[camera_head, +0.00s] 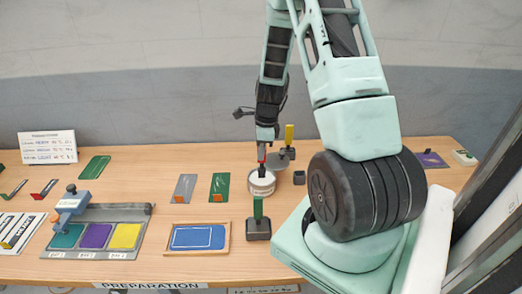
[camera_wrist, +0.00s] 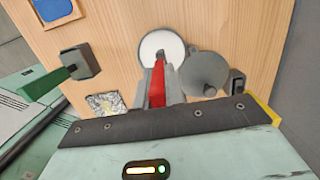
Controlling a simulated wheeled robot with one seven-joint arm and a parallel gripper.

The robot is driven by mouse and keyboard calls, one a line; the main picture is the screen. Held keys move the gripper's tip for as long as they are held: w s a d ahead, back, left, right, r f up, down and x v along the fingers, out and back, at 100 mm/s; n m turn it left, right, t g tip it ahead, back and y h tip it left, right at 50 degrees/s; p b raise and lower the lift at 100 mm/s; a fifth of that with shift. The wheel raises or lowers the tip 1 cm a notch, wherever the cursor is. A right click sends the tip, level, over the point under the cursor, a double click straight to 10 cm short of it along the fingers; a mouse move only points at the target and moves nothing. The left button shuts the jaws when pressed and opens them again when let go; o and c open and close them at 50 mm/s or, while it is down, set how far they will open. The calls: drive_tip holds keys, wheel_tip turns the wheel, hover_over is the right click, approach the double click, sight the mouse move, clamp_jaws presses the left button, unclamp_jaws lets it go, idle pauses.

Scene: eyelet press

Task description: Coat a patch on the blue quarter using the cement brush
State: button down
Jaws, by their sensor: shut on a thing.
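My gripper (camera_head: 264,140) is shut on the red handle of the cement brush (camera_head: 262,154), which points down. It also shows between the fingers in the wrist view (camera_wrist: 157,86). The brush's lower end is at the white round pot (camera_head: 262,186); the bristles are hidden, and I cannot tell whether they are in the pot or just above it. The pot's white top shows past the fingers in the wrist view (camera_wrist: 152,44). The blue quarter (camera_head: 190,237) lies flat in a wooden frame (camera_head: 173,250), left of the pot and nearer the front edge.
A dark block with a green handle (camera_head: 258,230) stands in front of the pot, right of the frame. A grey round press part with a yellow handle (camera_head: 289,132) is behind the pot. Green and grey sheets (camera_head: 220,184) lie left. A tray of coloured panels (camera_head: 97,236) is farther left.

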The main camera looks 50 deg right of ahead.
drive_tip(key=shift+f+b, duration=0.35)
drive_tip(key=shift+f, duration=0.25)
idle(1.6)
wheel_tip(320, 180, up, 7)
drive_tip(key=p, duration=0.6)
drive_tip(key=shift+r, duration=0.1)
drive_tip(key=shift+s, duration=0.1)
idle(0.9)
